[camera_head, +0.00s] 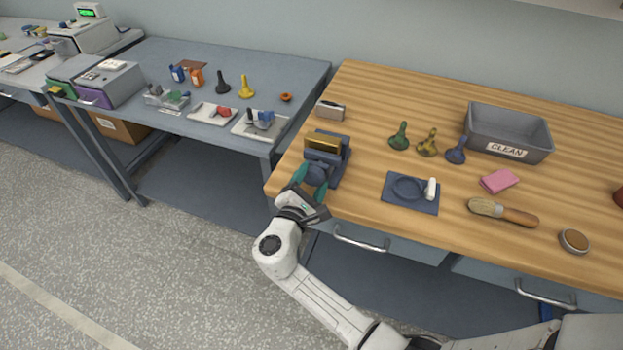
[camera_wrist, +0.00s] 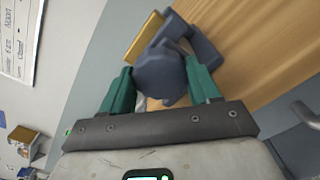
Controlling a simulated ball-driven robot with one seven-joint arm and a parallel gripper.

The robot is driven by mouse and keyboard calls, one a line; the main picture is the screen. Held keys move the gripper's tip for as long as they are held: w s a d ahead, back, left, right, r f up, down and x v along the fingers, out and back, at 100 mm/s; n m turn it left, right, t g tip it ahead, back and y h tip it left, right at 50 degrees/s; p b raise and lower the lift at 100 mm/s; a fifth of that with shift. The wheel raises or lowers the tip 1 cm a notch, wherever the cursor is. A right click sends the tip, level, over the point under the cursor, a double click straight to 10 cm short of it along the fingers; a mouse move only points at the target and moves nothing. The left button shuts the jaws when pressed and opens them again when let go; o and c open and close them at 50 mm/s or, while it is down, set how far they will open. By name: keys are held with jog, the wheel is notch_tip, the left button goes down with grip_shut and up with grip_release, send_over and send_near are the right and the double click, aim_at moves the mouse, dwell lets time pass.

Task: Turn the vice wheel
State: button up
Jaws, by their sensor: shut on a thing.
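The vice (camera_head: 328,153) is blue-grey with a brass-coloured bar along its top. It stands at the left front corner of the wooden bench. Its round blue-grey wheel (camera_wrist: 162,75) faces me. My gripper (camera_head: 314,180) has green fingers, one on each side of the wheel, and is shut on it. In the wrist view my gripper (camera_wrist: 161,88) shows a finger at the left and right rims of the wheel. The fingertips are partly hidden by the wheel.
A blue mat (camera_head: 411,206) with a ring and a white item lies right of the vice. A small metal box (camera_head: 330,110) stands behind it. Bobbin-like pieces, a grey CLEAN tray (camera_head: 509,134), a pink sponge (camera_head: 499,181) and a brush (camera_head: 502,212) are further right.

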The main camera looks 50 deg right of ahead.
jog(key=o, duration=1)
jog(key=shift+o, duration=0.2)
jog(key=b+v, duration=0.2)
jog(key=v, duration=0.8)
jog(key=shift+a, duration=0.4)
jog(key=shift+s, duration=0.15)
